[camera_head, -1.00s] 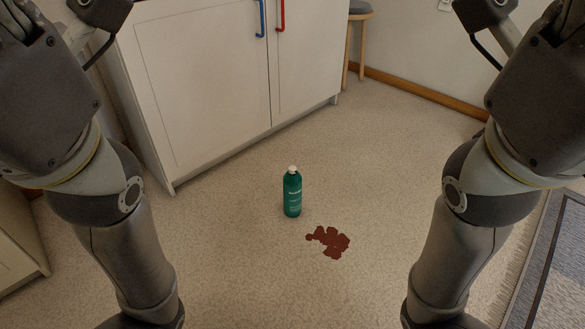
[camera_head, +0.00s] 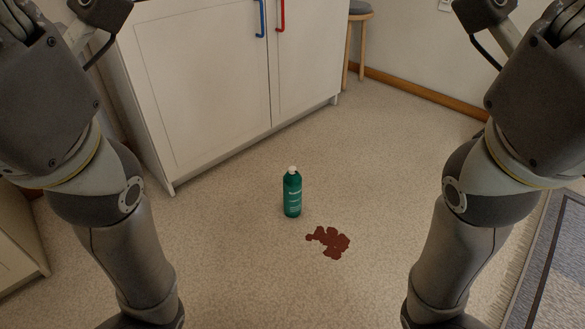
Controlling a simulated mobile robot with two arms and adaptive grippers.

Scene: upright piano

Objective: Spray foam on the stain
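A green bottle (camera_head: 292,194) with a white cap stands upright on the floor near the middle of the head view. A dark red-brown, irregular stain (camera_head: 328,242) lies flat on the floor just in front and to the right of the bottle, apart from it. My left gripper (camera_head: 75,25) is partly in view at the upper left. My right gripper (camera_head: 510,25) is partly in view at the upper right. Both are well away from the bottle and stain. Their fingertips are cut off by the frame, so their opening cannot be told. I see nothing held.
A white cabinet (camera_head: 200,85) with a blue handle (camera_head: 261,18) and a red handle (camera_head: 282,15) stands behind the bottle. A stool (camera_head: 358,12) is at the back. A grey rug (camera_head: 555,270) lies at the right. The speckled floor around the bottle and stain is clear.

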